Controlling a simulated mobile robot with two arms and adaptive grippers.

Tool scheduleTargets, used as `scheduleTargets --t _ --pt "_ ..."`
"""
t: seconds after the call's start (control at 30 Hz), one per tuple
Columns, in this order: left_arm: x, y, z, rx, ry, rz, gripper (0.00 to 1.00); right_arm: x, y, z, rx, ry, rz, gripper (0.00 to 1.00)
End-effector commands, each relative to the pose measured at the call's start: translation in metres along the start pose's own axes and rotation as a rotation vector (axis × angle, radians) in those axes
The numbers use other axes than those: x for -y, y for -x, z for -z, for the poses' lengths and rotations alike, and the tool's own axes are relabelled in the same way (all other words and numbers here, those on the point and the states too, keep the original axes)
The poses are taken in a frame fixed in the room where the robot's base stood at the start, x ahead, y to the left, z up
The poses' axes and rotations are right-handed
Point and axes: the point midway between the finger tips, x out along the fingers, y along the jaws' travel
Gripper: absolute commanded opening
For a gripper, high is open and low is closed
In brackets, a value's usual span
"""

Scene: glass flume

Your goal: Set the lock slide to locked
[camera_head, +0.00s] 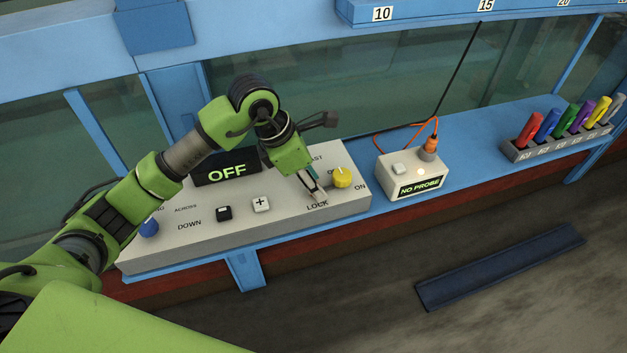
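The grey control panel (285,223) stands on the blue ledge. The word LOCK is printed near its front edge, right of the middle. My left gripper (317,193) comes down from above, with its fingertips just behind the LOCK lettering. The fingers look close together, but I cannot tell whether they are shut or hold anything. The lock slide is not clearly visible; the fingers cover the spot above its label, so its position cannot be read. My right gripper is not in view.
A yellow knob (342,177) is close to the right of the fingers. A plus button (261,204), a black button (224,213) and a blue knob (149,228) are leftward. The OFF display (227,168) stands behind. A NO PROBE box (411,175) and rack of coloured pens (560,143) are right.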

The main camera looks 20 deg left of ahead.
Motion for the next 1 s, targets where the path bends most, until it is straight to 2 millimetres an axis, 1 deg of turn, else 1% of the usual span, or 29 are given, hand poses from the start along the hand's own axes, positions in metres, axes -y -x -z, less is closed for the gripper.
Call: scheduleTargets --t 0.07,0.17,0.4,0.5,0.6,0.7,0.8,1.0 --pt "-0.001 0.005 0.0 0.001 0.0 -0.003 0.33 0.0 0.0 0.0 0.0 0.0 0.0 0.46" --pt "-0.001 0.018 -0.001 0.001 -0.001 -0.004 0.33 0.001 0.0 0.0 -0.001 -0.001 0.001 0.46" --pt "-0.002 0.069 -0.001 0.002 -0.002 -0.006 0.33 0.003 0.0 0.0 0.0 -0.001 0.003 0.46" --pt "-0.001 0.089 -0.001 0.002 -0.001 -0.004 0.33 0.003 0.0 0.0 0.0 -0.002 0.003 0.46" --pt "-0.001 0.104 -0.002 0.001 -0.001 -0.003 0.33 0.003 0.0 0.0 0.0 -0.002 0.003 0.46" --pt "0.0 0.114 -0.002 0.002 -0.002 -0.002 0.33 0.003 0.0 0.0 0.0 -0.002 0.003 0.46" --pt "0.0 0.118 -0.001 0.001 -0.001 -0.001 0.33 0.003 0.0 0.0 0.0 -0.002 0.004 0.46" --pt "0.0 0.119 -0.001 0.0 -0.001 0.0 0.33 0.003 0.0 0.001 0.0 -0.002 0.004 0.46"
